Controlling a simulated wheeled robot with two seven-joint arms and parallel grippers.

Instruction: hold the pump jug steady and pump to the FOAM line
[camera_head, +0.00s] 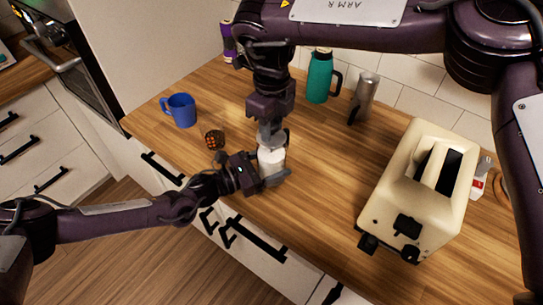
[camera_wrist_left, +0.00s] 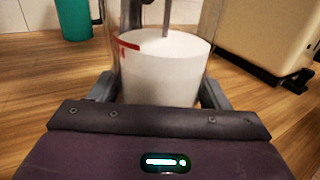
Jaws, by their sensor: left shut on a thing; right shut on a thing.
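The pump jug (camera_head: 272,158) stands upright on the wooden counter, clear-walled with white contents. My left gripper (camera_head: 270,178) is shut around its lower body from the front. In the left wrist view the jug (camera_wrist_left: 165,75) sits between the fingers of my left gripper (camera_wrist_left: 160,92). A red line with partly hidden red lettering (camera_wrist_left: 126,46) shows on its left side, and the white top looks close to that line. A thin plunger rod (camera_wrist_left: 166,20) goes down into the white. My right gripper (camera_head: 270,132) is directly above the jug, shut on the plunger's top, which it mostly hides.
A blue mug (camera_head: 180,110) and a small dark round thing with orange spots (camera_head: 214,139) are left of the jug. A teal flask (camera_head: 319,76) and a steel flask (camera_head: 363,98) stand behind. A cream toaster (camera_head: 420,190) is at right. The counter's front edge is close to the jug.

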